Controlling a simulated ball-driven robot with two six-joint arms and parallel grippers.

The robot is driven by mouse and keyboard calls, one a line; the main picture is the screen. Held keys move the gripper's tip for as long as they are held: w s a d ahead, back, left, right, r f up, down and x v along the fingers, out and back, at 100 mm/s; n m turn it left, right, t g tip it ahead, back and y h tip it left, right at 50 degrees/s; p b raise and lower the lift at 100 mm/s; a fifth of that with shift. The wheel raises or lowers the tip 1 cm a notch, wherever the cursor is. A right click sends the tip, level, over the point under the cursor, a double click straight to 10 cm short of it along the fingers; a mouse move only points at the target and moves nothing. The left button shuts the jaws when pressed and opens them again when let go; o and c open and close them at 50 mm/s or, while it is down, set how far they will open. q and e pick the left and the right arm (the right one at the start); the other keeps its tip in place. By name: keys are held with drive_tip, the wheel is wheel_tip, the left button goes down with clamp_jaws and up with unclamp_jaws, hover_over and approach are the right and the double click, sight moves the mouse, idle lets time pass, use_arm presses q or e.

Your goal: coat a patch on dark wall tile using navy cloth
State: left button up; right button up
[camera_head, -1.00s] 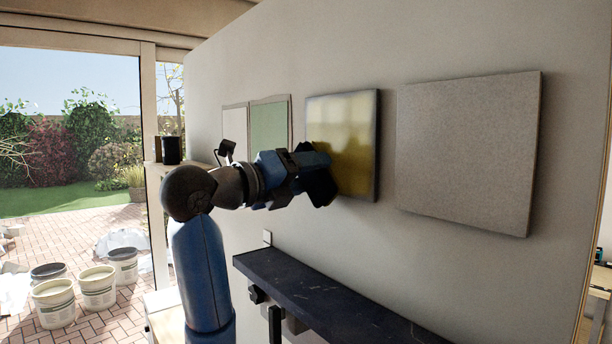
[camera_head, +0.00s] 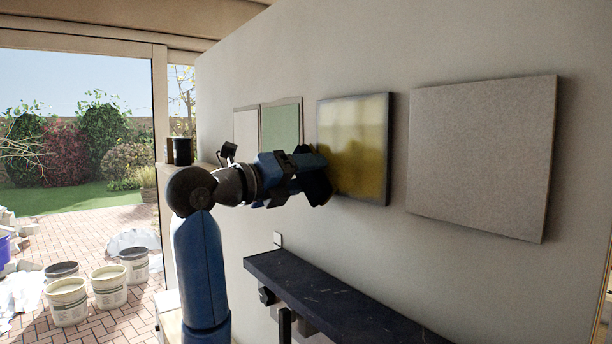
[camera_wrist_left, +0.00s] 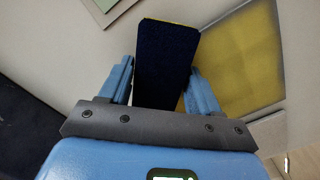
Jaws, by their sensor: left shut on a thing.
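The wall tile with dark edges (camera_head: 360,150) hangs on the wall, and most of its face shows a patchy yellow. It also shows at the upper right of the left wrist view (camera_wrist_left: 245,60). My left gripper (camera_head: 314,172) is at the tile's left edge in the head view, overlapping its lower left part. The gripper is shut on the navy cloth (camera_wrist_left: 165,62), a flat dark pad between its fingers in the wrist view. A thin yellow line shows along the pad's far edge. I cannot tell whether the cloth touches the tile. My right gripper is not in view.
A large pale grey panel (camera_head: 482,155) hangs to the right; a green panel (camera_head: 281,128) and a white one (camera_head: 246,133) hang to the left. A dark shelf (camera_head: 335,300) juts out below. Several buckets (camera_head: 108,286) stand on the brick paving outside.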

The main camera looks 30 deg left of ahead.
use_arm(q)
drive_tip(key=shift+s+a, duration=0.3)
drive_tip(key=shift+s, duration=0.35)
drive_tip(key=shift+b+v, duration=0.6)
drive_tip(key=shift+v, duration=1.5)
drive_tip(key=shift+s+a, duration=0.15)
drive_tip(key=v, duration=0.2)
drive_tip(key=shift+s+a+r, duration=0.15)
drive_tip(key=shift+s+a, duration=0.05)
drive_tip(key=shift+s, duration=0.15)
drive_tip(key=shift+w, duration=0.1)
